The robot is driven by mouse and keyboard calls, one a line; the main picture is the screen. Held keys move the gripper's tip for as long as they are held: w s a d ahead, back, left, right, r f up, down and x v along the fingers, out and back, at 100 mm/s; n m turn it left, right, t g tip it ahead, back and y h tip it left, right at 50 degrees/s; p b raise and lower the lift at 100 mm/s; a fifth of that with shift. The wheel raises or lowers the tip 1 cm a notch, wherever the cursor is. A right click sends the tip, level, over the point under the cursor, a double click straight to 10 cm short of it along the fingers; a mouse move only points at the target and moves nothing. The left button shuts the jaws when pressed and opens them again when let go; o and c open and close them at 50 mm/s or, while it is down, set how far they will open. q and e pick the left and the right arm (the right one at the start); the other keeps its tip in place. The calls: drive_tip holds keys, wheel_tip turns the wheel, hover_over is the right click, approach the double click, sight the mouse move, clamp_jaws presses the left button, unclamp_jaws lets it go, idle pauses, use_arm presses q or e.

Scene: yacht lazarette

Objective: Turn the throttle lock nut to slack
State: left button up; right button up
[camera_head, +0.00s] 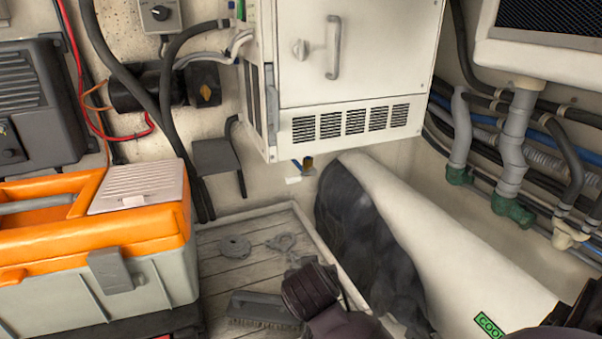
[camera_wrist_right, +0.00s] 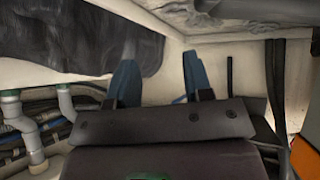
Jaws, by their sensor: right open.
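I cannot pick out the throttle lock nut with certainty in either view. In the head view a small brass-coloured fitting (camera_head: 308,163) with a blue and a white piece beside it shows just under the white cabinet; it is too small to identify. My right gripper (camera_wrist_right: 158,76) shows in the right wrist view as two blue fingers set wide apart, with nothing between them. A dark link of mine covers the bottom middle of the head view, and no fingertips can be made out there. My left gripper is not in view.
The white cabinet (camera_head: 360,60) hangs at top centre. An orange and grey toolbox (camera_head: 60,285) stands at left. A brush (camera_head: 262,308) and coiled pieces (camera_head: 235,248) lie on the slatted tray. A dark cloth (camera_head: 350,225) drapes a white casing (camera_head: 440,250). Pipes (camera_head: 512,150) run at right.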

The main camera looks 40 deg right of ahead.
drive_tip(key=w+a+r+m+t+h, duration=0.1)
drive_tip(key=w+r+m+h, duration=0.3)
drive_tip(key=r, duration=0.5)
drive_tip(key=w+a+r+m+h, duration=0.1)
drive_tip(key=w+r+m, duration=0.3)
drive_tip(key=w+r, duration=0.35)
drive_tip(key=a+r+m+g+h, duration=0.3)
drive_tip(key=r+m, duration=0.6)
drive_tip(key=r, duration=0.9)
drive_tip(key=s+a+r+m+g+h, duration=0.2)
drive_tip(key=s+a+r+m, duration=0.15)
drive_tip(key=r+m, duration=0.4)
drive_tip(key=s+a+r+m+g+h, duration=0.25)
drive_tip(key=a+r+m, duration=0.25)
drive_tip(key=r, duration=0.6)
drive_tip(key=s+a+r+m+g+y, duration=0.1)
drive_tip(key=s+a+r+m+g, duration=0.5)
drive_tip(key=s+r+m, duration=0.65)
use_arm(q)
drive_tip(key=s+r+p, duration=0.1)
drive_tip(key=p, duration=0.2)
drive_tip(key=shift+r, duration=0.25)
use_arm(e)
drive_tip(key=s+d+t, duration=0.1)
drive_tip(key=s+d, duration=0.2)
drive_tip(key=d, duration=0.6)
drive_tip(key=shift+f+n+t, duration=0.25)
drive_tip(key=shift+n+t, duration=0.1)
drive_tip(key=shift+n, duration=0.05)
clamp_jaws()
